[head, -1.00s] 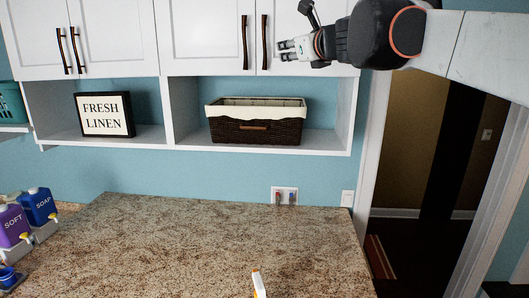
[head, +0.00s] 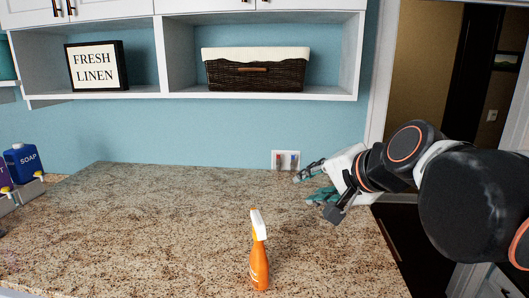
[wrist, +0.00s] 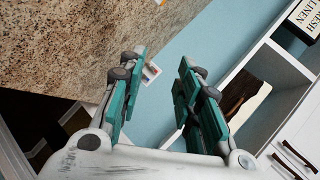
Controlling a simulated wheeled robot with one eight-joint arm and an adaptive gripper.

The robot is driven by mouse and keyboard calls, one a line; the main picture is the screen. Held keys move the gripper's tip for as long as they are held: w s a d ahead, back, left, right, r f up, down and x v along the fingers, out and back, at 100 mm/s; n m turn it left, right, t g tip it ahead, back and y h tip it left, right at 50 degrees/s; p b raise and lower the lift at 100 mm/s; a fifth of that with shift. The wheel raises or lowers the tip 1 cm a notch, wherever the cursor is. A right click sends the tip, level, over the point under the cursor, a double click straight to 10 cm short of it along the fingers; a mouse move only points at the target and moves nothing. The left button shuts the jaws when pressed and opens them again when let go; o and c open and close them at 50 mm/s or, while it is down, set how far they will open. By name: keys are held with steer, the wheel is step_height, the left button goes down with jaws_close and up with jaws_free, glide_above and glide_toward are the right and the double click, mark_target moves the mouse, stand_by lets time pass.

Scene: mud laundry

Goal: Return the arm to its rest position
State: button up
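My arm comes in from the right edge of the head view. My gripper (head: 320,192) is low at the right, over or near the right end of the counter (head: 180,225). It points left with its fingers apart. In the wrist view the two teal fingers of my gripper (wrist: 160,75) stand wide apart with nothing between them. Blue wall shows behind the gap.
An orange spray bottle (head: 259,265) stands upright on the counter, left of my gripper. A blue soap bottle (head: 24,163) is at the left edge. A shelf holds a wicker basket (head: 255,76) and a sign (head: 95,66). A doorway (head: 425,75) is at right.

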steer(key=s+d+f+n+g+h+b, duration=0.1)
steer(key=s+d+f+n+b, duration=0.2)
steer(key=f, duration=0.8)
steer(key=s+d+f+n+g+h+b, duration=0.1)
steer(key=s+f+b, duration=0.4)
steer(key=f, duration=0.6)
steer(key=s+d+f+n+g+h+b, duration=0.1)
steer(key=s+d+f+n+b, duration=0.4)
steer(key=f, duration=0.7)
steer(key=shift+s+d+h, duration=0.45)
steer(key=shift+s+h, duration=0.45)
steer(key=shift+s, duration=0.35)
steer(key=shift+a, duration=0.1)
